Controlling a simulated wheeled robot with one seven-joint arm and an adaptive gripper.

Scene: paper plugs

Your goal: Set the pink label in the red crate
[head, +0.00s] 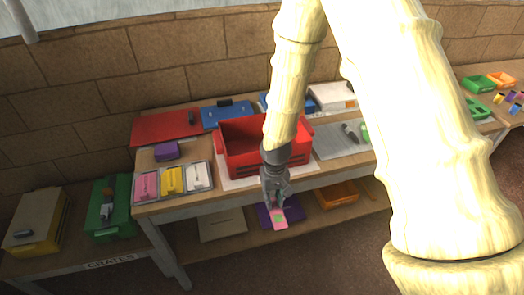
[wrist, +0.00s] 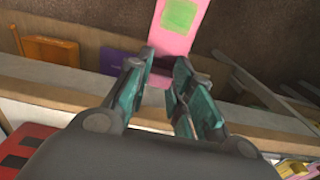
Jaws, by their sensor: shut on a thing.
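My gripper (head: 276,196) is shut on the pink label (head: 280,218), which hangs below the fingers in the head view. In the wrist view the pink label (wrist: 177,28) with its green square sticks out beyond the teal fingers (wrist: 160,85). The gripper is in front of the table's front edge, lower and nearer than the red crate. The red crate (head: 237,157) stands on the table behind my gripper, and my arm hides part of its right side. A corner of something red (wrist: 25,150), perhaps the crate, shows at the lower left of the wrist view.
Pink, yellow (head: 172,179) and white trays line the table's left front. A purple block (head: 167,151), a red board (head: 165,127) and a blue board (head: 226,113) lie behind. An orange crate (head: 337,194) and a purple one sit on the lower shelf. A green box (head: 107,213) stands left.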

